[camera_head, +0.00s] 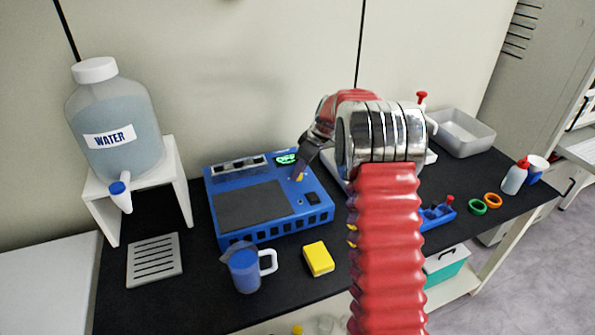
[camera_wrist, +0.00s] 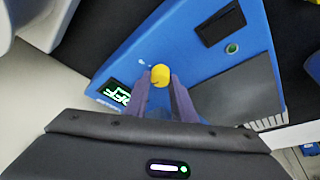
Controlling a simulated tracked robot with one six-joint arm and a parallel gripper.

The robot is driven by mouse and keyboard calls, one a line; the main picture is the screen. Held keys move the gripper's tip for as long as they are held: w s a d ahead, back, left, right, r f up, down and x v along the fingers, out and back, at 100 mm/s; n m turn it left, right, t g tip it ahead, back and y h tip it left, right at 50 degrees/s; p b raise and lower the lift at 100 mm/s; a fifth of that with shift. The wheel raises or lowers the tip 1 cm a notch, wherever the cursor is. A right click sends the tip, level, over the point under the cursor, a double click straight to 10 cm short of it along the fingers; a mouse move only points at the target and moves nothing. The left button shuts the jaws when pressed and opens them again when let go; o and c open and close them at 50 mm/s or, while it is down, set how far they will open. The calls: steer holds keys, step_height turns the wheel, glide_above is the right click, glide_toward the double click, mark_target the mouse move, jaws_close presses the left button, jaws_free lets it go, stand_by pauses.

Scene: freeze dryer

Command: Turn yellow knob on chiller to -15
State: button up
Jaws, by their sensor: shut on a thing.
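The blue chiller (camera_head: 268,228) stands on the black bench with a dark flat plate on top. Its green display (camera_head: 286,159) reads OFF in the head view; the display also shows in the wrist view (camera_wrist: 117,93). The yellow knob (camera_wrist: 160,74) sits on the chiller's top panel, close to the display. My gripper (camera_wrist: 162,80) has its two fingers at the knob, one on each side, and is shut on it. In the head view my gripper (camera_head: 299,176) reaches down to the panel, and little of the knob shows there. I cannot read a setting mark at the knob.
A water bottle (camera_head: 113,112) stands on a white stand at left. A blue jug (camera_head: 245,272) and yellow sponge (camera_head: 318,258) sit before the chiller. A black switch (camera_wrist: 219,23) is near the knob. A metal tray (camera_head: 462,135) and colored rings are at right.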

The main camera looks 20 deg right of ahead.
steer(key=shift+w+n+g+y, duration=0.1)
steer(key=shift+n+g+y, duration=0.35)
steer(key=shift+n, duration=1.05)
steer(key=shift+d, duration=0.1)
steer(key=o, duration=1.1)
steer(key=shift+c, duration=0.2)
steer(key=v, duration=1.3)
steer(key=shift+r, duration=0.35)
steer(key=shift+d, duration=0.1)
